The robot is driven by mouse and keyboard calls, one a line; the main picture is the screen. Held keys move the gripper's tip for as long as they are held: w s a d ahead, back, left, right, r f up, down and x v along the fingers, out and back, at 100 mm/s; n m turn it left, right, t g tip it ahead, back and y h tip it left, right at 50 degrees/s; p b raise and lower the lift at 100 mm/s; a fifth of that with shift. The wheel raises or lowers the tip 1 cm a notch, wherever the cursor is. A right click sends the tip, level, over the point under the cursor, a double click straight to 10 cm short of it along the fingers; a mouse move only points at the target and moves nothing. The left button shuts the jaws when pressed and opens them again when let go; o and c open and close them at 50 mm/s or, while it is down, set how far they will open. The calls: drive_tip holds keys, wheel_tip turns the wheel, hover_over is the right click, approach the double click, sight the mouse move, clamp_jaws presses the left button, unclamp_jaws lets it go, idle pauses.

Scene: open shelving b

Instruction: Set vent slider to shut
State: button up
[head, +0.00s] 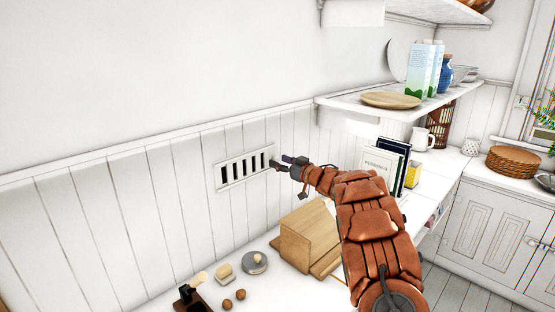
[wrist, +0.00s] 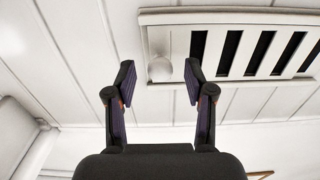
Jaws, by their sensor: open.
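The white vent (head: 232,174) is set in the panelled wall, with a row of dark open slots. It also shows in the wrist view (wrist: 211,80), where a round pale slider knob (wrist: 160,69) sits at its left end. My gripper (head: 279,163) is at the vent's right end in the head view, and hides the knob there. In the wrist view its two fingers (wrist: 159,78) are spread, one on each side of the knob, with a gap to it on both sides. Nothing is held; whether the fingertips reach the knob's depth is hard to tell.
Below on the white counter stand a wooden box (head: 304,238), a round lidded dish (head: 254,263), a butter dish (head: 225,273) and a dark grinder (head: 192,298). Books (head: 382,160) stand right of my arm. A shelf (head: 345,106) juts out above right. The wall left of the vent is clear.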

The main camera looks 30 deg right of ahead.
drive_tip(key=shift+x, duration=0.9)
drive_tip(key=shift+c, duration=0.2)
clamp_jaws()
